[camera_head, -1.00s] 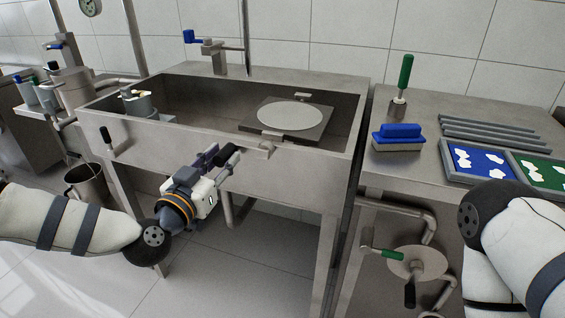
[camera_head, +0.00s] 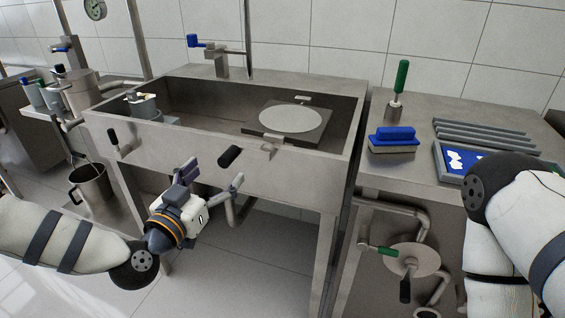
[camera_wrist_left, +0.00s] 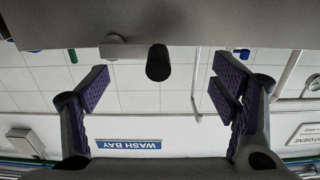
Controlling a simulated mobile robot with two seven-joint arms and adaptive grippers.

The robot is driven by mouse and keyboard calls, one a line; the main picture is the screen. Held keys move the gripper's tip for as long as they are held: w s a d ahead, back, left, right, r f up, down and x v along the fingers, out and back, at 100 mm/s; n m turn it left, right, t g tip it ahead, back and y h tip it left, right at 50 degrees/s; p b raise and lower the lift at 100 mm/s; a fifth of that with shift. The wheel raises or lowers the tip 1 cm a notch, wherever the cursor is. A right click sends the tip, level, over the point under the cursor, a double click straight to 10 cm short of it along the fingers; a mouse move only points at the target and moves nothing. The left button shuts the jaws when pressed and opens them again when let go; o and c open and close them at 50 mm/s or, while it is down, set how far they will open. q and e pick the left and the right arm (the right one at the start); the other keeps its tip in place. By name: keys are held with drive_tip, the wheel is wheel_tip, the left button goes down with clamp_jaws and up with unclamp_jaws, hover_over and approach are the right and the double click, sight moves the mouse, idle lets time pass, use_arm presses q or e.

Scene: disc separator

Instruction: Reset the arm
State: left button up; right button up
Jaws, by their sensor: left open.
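My left arm comes in from the left. Its white gripper (camera_head: 212,177) has purple finger pads and is open and empty in front of the sink's front wall. In the left wrist view the two fingers of the left gripper (camera_wrist_left: 161,85) stand wide apart with nothing between the pads. A black handle (camera_head: 229,156) on the sink front is just beyond the gripper, apart from it. The handle also shows in the left wrist view (camera_wrist_left: 158,62), past the fingertips. My right arm's elbow shows at the right edge; its gripper is out of view.
The steel sink (camera_head: 220,164) holds a plate with a round pale disc (camera_head: 290,118). A blue brush (camera_head: 392,139), a green-handled tool (camera_head: 401,77) and a blue tray (camera_head: 439,168) are on the right counter. A metal jug (camera_head: 91,184) stands lower left. A valve wheel (camera_head: 413,260) is below the counter.

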use_arm(q)
drive_tip(key=s+d+f+n+g, duration=0.1)
drive_tip(key=s+d+f+g, duration=0.3)
drive_tip(key=s+f, duration=0.65)
drive_tip(key=s+d+f+g, duration=0.1)
drive_tip(key=s+f+g, duration=0.5)
drive_tip(key=s+f, duration=0.4)
drive_tip(key=s+a+f+n+g+y, duration=0.1)
drive_tip(key=s+a+g, duration=0.3)
drive_tip(key=s, duration=0.7)
drive_tip(key=s+a+f+n+g+y, duration=0.2)
drive_tip(key=s+a+f+g+y, duration=0.1)
drive_tip(key=s+a, duration=0.5)
drive_tip(key=s+g+y, duration=0.1)
drive_tip(key=s, duration=0.2)
drive_tip(key=shift+s+a+f+g+y, duration=0.15)
drive_tip(key=shift+s+f+g+y, duration=0.15)
drive_tip(key=shift+s, duration=0.1)
